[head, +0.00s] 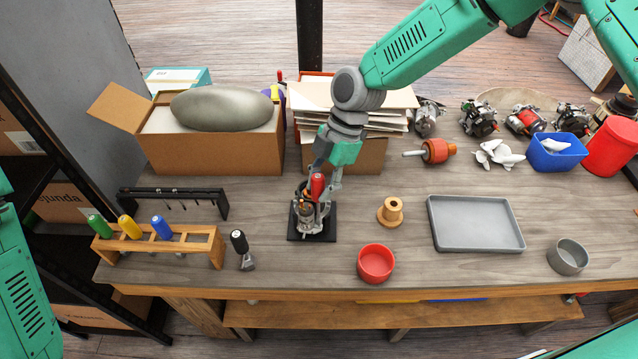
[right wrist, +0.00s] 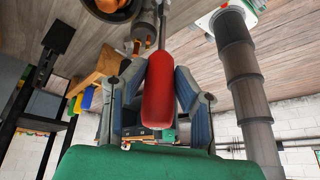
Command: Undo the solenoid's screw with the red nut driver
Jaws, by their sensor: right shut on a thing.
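The red nut driver (head: 317,186) stands roughly upright, handle up, over the silver alternator (head: 308,218) on its black base plate (head: 330,228). My right gripper (head: 322,182) comes down from above and is shut on the red handle. In the right wrist view the red nut driver (right wrist: 160,92) sits between both fingers, and its shaft (right wrist: 162,32) runs towards metal parts at the top edge. The solenoid and its screw are too small or covered to make out, so I cannot tell whether the tip touches the screw. My left gripper is not in view.
A wooden rack (head: 215,247) with green, yellow and blue drivers and a black-handled tool (head: 240,243) stand left. A red bowl (head: 376,262), wooden spool (head: 390,212) and grey tray (head: 478,240) lie right. Boxes (head: 220,155) stand behind.

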